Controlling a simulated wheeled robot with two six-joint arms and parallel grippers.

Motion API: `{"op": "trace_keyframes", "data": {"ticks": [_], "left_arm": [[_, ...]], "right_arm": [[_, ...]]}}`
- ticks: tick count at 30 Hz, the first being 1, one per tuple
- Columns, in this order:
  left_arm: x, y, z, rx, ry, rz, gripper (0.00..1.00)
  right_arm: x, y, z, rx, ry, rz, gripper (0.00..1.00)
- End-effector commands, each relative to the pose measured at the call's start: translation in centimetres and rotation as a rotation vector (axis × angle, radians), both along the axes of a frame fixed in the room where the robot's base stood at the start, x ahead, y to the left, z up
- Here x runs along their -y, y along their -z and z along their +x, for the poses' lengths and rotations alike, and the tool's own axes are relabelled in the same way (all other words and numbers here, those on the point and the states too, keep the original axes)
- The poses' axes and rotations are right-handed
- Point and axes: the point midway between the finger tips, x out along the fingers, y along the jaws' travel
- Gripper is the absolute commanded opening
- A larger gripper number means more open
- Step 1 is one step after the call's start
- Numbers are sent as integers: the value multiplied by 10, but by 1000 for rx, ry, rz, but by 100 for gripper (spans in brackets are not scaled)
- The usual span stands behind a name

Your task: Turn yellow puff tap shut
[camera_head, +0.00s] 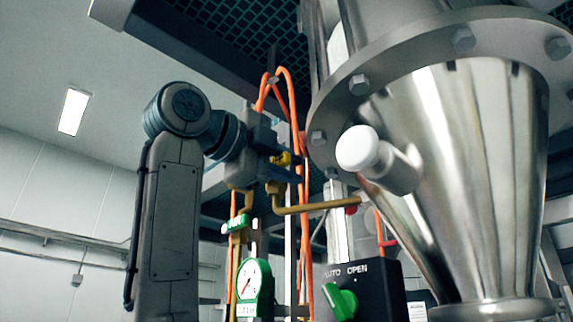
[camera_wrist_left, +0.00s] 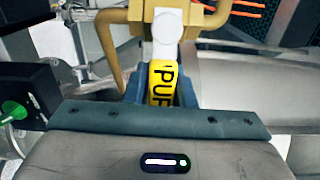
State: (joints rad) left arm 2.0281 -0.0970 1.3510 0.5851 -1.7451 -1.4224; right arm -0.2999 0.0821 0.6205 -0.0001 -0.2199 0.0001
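The yellow puff tap handle (camera_head: 284,158) shows at the middle of the head view, on the brass pipework. In the left wrist view the fingers (camera_wrist_left: 162,88) flank the handle closely. Whether they press on it I cannot tell. My right gripper is in neither view.
A large steel cone (camera_head: 470,170) with a bolted flange fills the right. A white-capped nozzle (camera_head: 358,149) sticks out near my gripper. Orange hoses (camera_head: 305,220), a brass pipe (camera_head: 320,206), a green gauge (camera_head: 250,285) and a black switch box (camera_head: 375,290) lie close by.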

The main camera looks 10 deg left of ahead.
Motion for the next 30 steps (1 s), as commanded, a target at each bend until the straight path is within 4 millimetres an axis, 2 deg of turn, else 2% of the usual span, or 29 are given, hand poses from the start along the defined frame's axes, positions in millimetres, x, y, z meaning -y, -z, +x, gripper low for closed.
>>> {"op": "trace_keyframes", "data": {"ticks": [1,3,14,24,30], "left_arm": [[0,0,0,-1,0,1,33],[0,0,0,-1,0,0,42],[-5,2,-6,0,-2,-1,42],[-45,4,-56,1,-2,-2,42],[-61,2,-78,-1,-1,-1,42]], "right_arm": [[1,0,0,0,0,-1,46],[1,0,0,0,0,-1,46],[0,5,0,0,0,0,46],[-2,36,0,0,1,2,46],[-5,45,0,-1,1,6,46]]}}
